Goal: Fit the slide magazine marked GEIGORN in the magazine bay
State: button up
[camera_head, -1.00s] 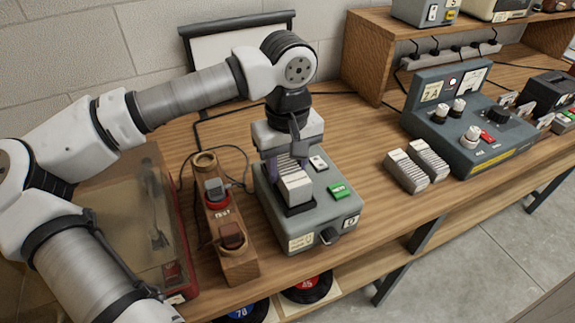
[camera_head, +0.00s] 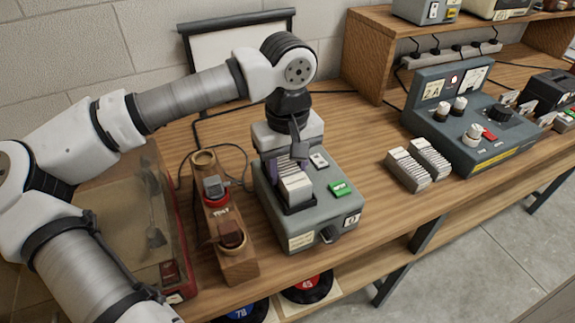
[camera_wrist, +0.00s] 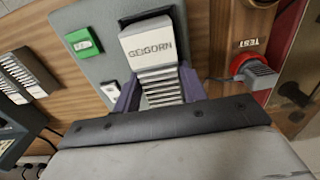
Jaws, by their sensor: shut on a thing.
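The slide magazine (camera_wrist: 147,42) has a white end block marked GEIGORN and a row of pale slides. In the head view the magazine (camera_head: 294,186) stands in or just over the dark magazine bay (camera_head: 301,208) on top of the grey projector (camera_head: 325,214). How deep it sits cannot be told. My gripper (camera_wrist: 160,92) has purple fingers on both sides of the magazine's slides and is shut on it. In the head view my gripper (camera_head: 277,167) is partly hidden by the magazine and wrist.
A wooden stand (camera_head: 228,262) with a red-collared part is close left of the projector. A red-edged clear-lidded case (camera_head: 178,240) is farther left. Two other slide magazines (camera_head: 408,170) lie to the right, before a blue-grey console (camera_head: 478,140). Bare tabletop lies between.

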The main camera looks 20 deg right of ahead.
aim_at(288, 168)
jog(key=o, duration=0.8)
notch_tip(288, 168, up, 11)
jog(key=p, duration=0.6)
jog(key=shift+p, duration=0.3)
jog(key=shift+f, duration=0.1)
